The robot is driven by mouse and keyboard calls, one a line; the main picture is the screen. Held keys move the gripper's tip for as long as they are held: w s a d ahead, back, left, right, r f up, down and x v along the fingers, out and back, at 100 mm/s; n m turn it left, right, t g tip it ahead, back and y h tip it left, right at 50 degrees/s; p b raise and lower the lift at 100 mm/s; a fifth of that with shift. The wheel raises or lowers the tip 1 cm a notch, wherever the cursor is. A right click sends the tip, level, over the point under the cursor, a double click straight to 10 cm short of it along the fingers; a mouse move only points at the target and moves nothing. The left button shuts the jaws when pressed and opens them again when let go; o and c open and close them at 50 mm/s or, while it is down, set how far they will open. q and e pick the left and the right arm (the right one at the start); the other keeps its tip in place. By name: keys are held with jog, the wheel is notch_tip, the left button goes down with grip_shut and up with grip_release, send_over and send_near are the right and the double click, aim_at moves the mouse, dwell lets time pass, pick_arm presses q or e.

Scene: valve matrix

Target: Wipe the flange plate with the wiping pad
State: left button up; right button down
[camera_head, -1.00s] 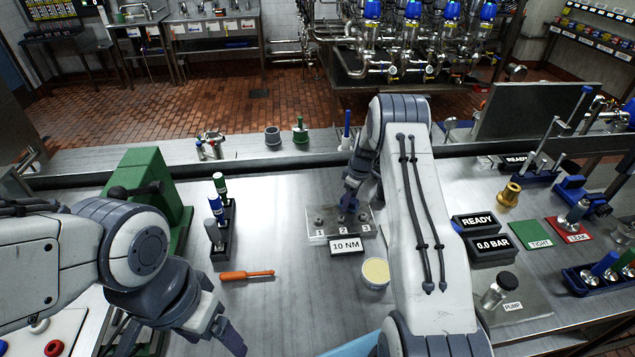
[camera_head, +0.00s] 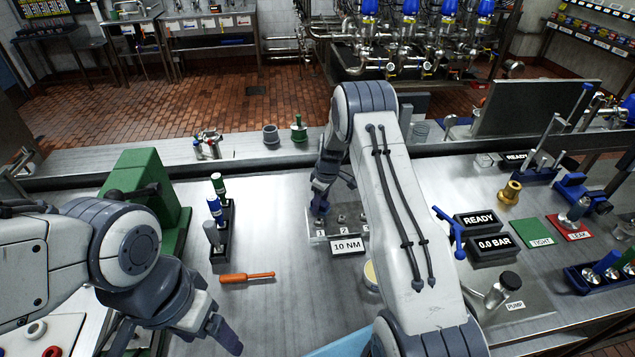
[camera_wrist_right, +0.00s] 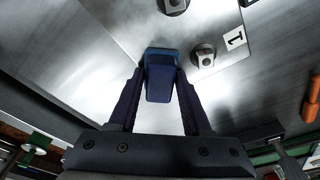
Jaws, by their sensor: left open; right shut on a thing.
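The flange plate (camera_head: 313,228) is a thin metal plate with numbered studs at the middle of the bench. Its corner with label 1 shows in the right wrist view (camera_wrist_right: 215,25). My right gripper (camera_head: 321,205) is over the plate's left end, by label 1. It is shut on the wiping pad (camera_wrist_right: 160,80), a small blue block between its fingertips. The pad is low over the plate beside a stud; I cannot tell whether it touches. My left gripper (camera_head: 226,338) is open and empty at the lower left, away from the plate.
The 10 NM display (camera_head: 347,246) stands in front of the plate. An orange-handled tool (camera_head: 247,277) lies to the left, near a dark rack (camera_head: 228,240) of tools. A round cream-topped container (camera_head: 371,276) is partly behind my right arm.

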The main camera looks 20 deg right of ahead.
jog(key=shift+a+r+p, duration=0.15)
jog(key=shift+r+p, duration=0.1)
jog(key=shift+p, duration=0.05)
notch_tip(320, 180, up, 2)
jog(key=shift+r+p, duration=0.4)
jog(key=shift+w+a+r+p, duration=0.1)
jog(key=shift+r+p, duration=0.3)
jog(key=shift+r, duration=0.25)
jog(key=shift+r+p, duration=0.8)
jog(key=shift+r, duration=0.95)
